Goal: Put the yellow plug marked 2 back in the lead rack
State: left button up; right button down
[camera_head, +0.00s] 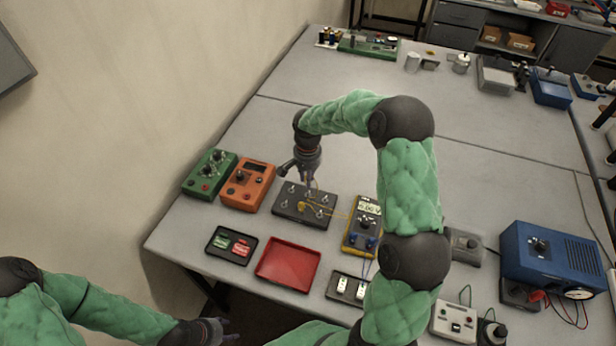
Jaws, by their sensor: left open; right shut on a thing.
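My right gripper (308,184) points down just above the dark board with metal posts (288,213). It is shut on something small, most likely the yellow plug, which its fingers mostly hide. A yellow piece with a thin yellow lead (302,206) shows on the board below, and the lead runs right toward the yellow meter (350,238). The number 2 is too small to read. I cannot tell for sure which thing is the lead rack. My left gripper (226,331) is open and empty at the bottom edge, in front of the table.
An orange box (247,186) and a green box (209,173) stand left of the board. A black tray (215,248), a red tray (288,265) and a holder with white pieces (334,290) lie in front. A blue power unit (550,256) stands at right.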

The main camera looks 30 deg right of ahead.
aim_at(308, 195)
jog(key=shift+f, duration=0.15)
jog(key=shift+f+b, duration=1.6)
jog(key=shift+f, duration=1.15)
jog(key=shift+b, duration=0.35)
dwell(0.3)
jog(key=shift+f+b, duration=0.5)
jog(key=shift+f, duration=0.1)
dwell(0.4)
jog(key=c, duration=1.1)
grip_release()
jog(key=shift+o, duration=0.2)
notch_tip(308, 195, up, 12)
jog(key=shift+r, duration=0.1)
